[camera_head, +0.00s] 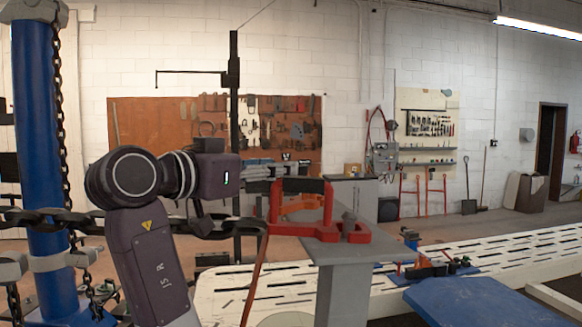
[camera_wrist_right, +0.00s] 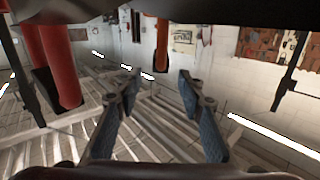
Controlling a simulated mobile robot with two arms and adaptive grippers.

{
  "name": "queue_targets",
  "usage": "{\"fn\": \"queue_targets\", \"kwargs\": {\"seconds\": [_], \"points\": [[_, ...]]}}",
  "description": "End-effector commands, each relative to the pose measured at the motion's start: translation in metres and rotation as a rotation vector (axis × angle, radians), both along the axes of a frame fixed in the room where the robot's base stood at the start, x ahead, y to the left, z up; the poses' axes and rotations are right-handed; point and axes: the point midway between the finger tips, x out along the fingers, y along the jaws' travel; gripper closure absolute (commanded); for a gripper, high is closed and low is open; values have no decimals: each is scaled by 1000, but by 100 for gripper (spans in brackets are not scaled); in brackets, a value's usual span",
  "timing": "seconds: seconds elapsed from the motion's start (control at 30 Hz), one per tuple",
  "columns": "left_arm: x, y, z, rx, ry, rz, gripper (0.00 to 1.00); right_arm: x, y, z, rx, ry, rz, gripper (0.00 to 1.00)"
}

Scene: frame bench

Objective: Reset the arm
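My right arm rises from the bottom left in the head view, with its right gripper (camera_head: 285,168) level and pointing right. The gripper is partly hidden behind the red clamp fixture (camera_head: 352,233) on a grey stand (camera_head: 345,252). In the right wrist view the gripper (camera_wrist_right: 155,125) is open, its two blue-padded fingers well apart with nothing between them. That view appears upside down, with red parts (camera_wrist_right: 62,70) close at its upper left. My left gripper is not in view.
A white slotted bench (camera_head: 480,255) runs to the right. A blue plate (camera_head: 485,300) lies front right. Open floor lies behind.

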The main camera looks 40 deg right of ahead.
Motion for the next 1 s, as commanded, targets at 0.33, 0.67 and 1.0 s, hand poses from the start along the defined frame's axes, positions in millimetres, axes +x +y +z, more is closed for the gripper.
{"fn": "queue_targets", "kwargs": {"seconds": [0.33,0.67,1.0], "points": [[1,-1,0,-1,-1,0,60,-7,35,2,-1,-1,0,64],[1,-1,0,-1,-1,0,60,-7,36,2,-1,-1,-1,64],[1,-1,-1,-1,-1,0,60,51,38,-39,-76,163,87,64]]}}
